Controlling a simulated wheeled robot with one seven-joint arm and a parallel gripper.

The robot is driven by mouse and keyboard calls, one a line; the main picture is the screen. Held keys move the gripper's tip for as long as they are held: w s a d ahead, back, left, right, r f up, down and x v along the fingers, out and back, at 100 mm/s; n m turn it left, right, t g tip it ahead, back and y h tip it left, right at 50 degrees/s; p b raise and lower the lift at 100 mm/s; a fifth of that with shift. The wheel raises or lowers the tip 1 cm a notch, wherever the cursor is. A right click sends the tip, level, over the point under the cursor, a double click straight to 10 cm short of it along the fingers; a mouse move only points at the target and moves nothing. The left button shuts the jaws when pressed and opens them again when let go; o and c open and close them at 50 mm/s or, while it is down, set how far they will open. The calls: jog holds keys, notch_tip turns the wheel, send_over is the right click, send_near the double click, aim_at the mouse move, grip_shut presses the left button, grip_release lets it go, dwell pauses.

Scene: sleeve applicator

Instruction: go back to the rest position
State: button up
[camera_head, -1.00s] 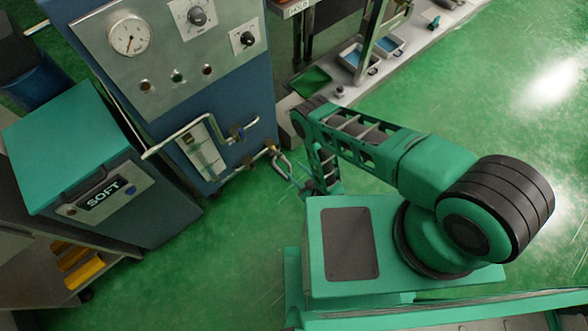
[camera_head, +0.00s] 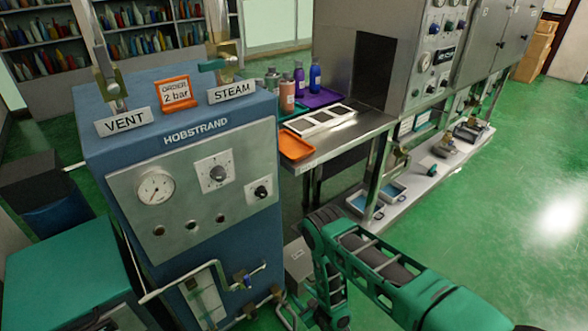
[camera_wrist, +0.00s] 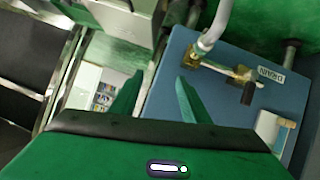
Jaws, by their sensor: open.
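My gripper (camera_wrist: 160,88) shows in the wrist view as two green fingers standing apart with nothing between them. It is open and empty. In the head view my green arm reaches in from the lower right, bends at an elbow and drops toward the bottom edge. The gripper cannot be made out there. The blue HOBSTRAND machine (camera_head: 212,143) stands left of the arm, with its pipes close to the arm's lower part. In the wrist view a blue panel (camera_wrist: 215,110) with a brass valve (camera_wrist: 222,69) lies to the right of the fingers.
A steel table (camera_head: 338,152) with an orange tray (camera_head: 296,145) stands behind the arm. Blue bins (camera_head: 392,191) sit on a low shelf. A green-lidded cabinet (camera_head: 65,275) is at lower left. Open green floor (camera_head: 500,215) lies to the right.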

jog(key=w+d+r+m+g+h, duration=0.1)
jog(key=w+d+r, duration=0.35)
jog(key=r, duration=0.25)
jog(key=w+d+r+m+h, duration=0.1)
jog(key=w+d+r+h, duration=0.15)
jog(key=w+r, duration=0.4)
jog(key=w+d+r+m+g+h, duration=0.1)
jog(key=w+d+r, duration=0.35)
jog(key=r, duration=0.25)
jog(key=s+d+r+m+g+h, duration=0.1)
jog(key=d+r+m, duration=0.1)
jog(key=d+r, duration=0.7)
jog(key=s+d+r+m+g+h, duration=0.1)
jog(key=d+r+m+h, duration=0.1)
jog(key=d+r, duration=0.65)
jog(key=s+d+r+m+g, duration=0.2)
jog(key=s+d+r, duration=0.3)
jog(key=s+r, duration=0.5)
jog(key=s+d+r+m+g, duration=0.2)
jog(key=s+d+r, duration=0.3)
jog(key=s+r, duration=0.5)
jog(key=s+r+m+g+y, duration=0.1)
jog(key=s+r+m, duration=0.1)
jog(key=s, duration=1)
jog(key=s+a+r+m+g, duration=0.1)
jog(key=s+r, duration=0.4)
jog(key=s, duration=0.8)
jog(key=shift+s+a+m+g+y, duration=0.2)
jog(key=shift+a+m+g+y, duration=0.15)
jog(key=shift+m, duration=0.25)
